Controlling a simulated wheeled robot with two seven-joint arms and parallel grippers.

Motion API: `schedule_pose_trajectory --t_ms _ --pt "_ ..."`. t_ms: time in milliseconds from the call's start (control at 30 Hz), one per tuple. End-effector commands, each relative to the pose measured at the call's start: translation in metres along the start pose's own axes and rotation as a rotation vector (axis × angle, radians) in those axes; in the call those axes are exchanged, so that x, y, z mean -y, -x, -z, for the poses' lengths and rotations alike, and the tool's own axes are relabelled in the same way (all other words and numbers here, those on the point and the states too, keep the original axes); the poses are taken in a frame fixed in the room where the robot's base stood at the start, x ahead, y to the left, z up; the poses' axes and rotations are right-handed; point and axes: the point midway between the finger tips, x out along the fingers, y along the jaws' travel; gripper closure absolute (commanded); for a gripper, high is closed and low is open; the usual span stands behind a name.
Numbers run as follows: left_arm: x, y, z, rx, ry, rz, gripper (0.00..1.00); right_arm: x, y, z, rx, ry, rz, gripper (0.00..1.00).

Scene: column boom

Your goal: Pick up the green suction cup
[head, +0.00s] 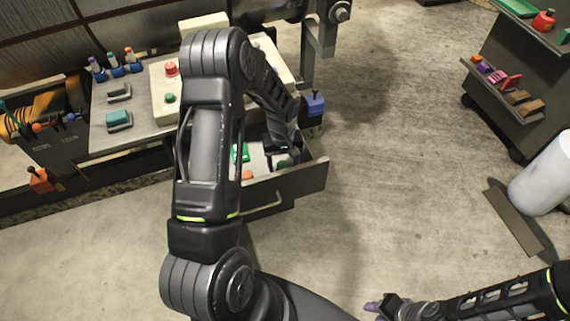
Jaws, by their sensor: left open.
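A green piece (240,153) lies in the open drawer (300,190), partly hidden behind my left arm. It may be the green suction cup, but its shape is too small and covered to tell. My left gripper (283,158) is over the drawer's right part, pointing down, open, to the right of the green piece and apart from it. My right gripper (380,308) is low at the bottom edge, far from the drawer. A purple thing (371,307) shows at its fingertips; whether it is gripped is unclear.
An orange-red piece (248,175) also lies in the drawer. Above is a bench (98,140) with a cream control box (160,82), bottles and a teal block (118,117). A blue box (314,104) hangs to the right.

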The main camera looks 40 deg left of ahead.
Motion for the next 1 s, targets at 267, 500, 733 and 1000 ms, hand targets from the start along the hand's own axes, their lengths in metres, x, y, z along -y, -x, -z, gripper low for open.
schedule_pose_trajectory --t_ms 267,500,733,1000 --pt "-0.0001 0.0004 0.0000 0.000 -0.001 0.000 0.41 -0.0001 -0.0002 -0.0004 0.001 0.000 0.000 0.67" --pt "-0.0001 0.0005 0.0000 0.000 -0.001 0.000 0.42 -0.0001 -0.0002 -0.0002 0.000 0.000 0.000 0.67" --pt "0.0000 0.0005 0.0000 0.000 -0.001 0.000 0.61 -0.0001 -0.0001 -0.0001 0.000 0.000 0.000 0.67" --pt "-0.0001 0.0005 0.0000 0.000 -0.001 0.000 0.83 -0.0001 -0.0001 -0.0002 0.000 0.000 0.000 0.67"
